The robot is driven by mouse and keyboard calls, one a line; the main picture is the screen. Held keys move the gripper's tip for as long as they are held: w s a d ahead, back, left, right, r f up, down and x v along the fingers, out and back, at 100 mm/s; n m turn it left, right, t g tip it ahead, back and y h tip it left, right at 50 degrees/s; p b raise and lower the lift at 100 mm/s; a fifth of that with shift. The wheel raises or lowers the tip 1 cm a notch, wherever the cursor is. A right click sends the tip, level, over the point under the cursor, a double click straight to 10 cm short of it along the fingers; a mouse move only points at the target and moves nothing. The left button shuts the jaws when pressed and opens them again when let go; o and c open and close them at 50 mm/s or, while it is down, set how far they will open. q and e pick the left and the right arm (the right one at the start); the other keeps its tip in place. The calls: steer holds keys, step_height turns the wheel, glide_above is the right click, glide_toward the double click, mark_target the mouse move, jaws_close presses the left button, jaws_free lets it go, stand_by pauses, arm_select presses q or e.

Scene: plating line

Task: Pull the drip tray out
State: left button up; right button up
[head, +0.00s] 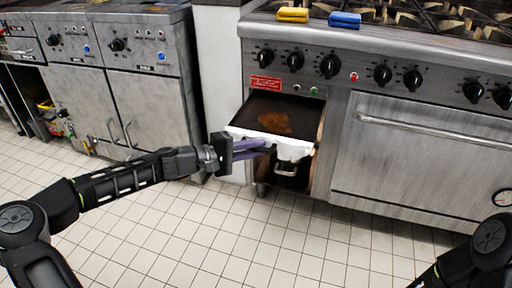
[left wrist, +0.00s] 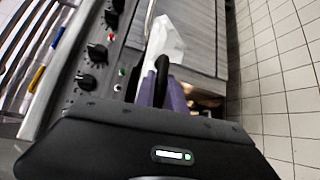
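The drip tray (head: 262,107) sits in the bay under the small knob panel of the range, partly out. It has a dark bed with a brown stain and a pale white front lip (head: 295,150). In the head view my left gripper (head: 268,147) reaches in from the left, with its purple fingers at the tray's front. In the left wrist view the fingers (left wrist: 163,92) stand close together with a dark bar between them, and the white lip (left wrist: 168,40) shows beyond. The exact contact is partly hidden. My right gripper is out of the picture; only its arm shows at lower right.
A metal handle (head: 286,170) shows below the tray. The oven door (head: 425,150) is to the right, and steel fryer cabinets (head: 150,105) are to the left. Yellow (head: 292,14) and blue (head: 344,20) sponges lie on the range top. The tiled floor (head: 270,235) in front is clear.

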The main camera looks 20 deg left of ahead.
arm_select(q)
steer(key=shift+o, duration=0.6)
steer(key=shift+s+a+r, duration=0.1)
steer(key=shift+s+a, duration=0.15)
steer(key=shift+a, duration=0.2)
steer(key=f+p+v, duration=0.1)
steer(key=p+v, duration=0.1)
steer(key=v, duration=0.4)
steer(key=shift+s+a+r+p, duration=0.25)
steer(key=shift+s+r+p, duration=0.05)
steer(key=shift+r, duration=0.25)
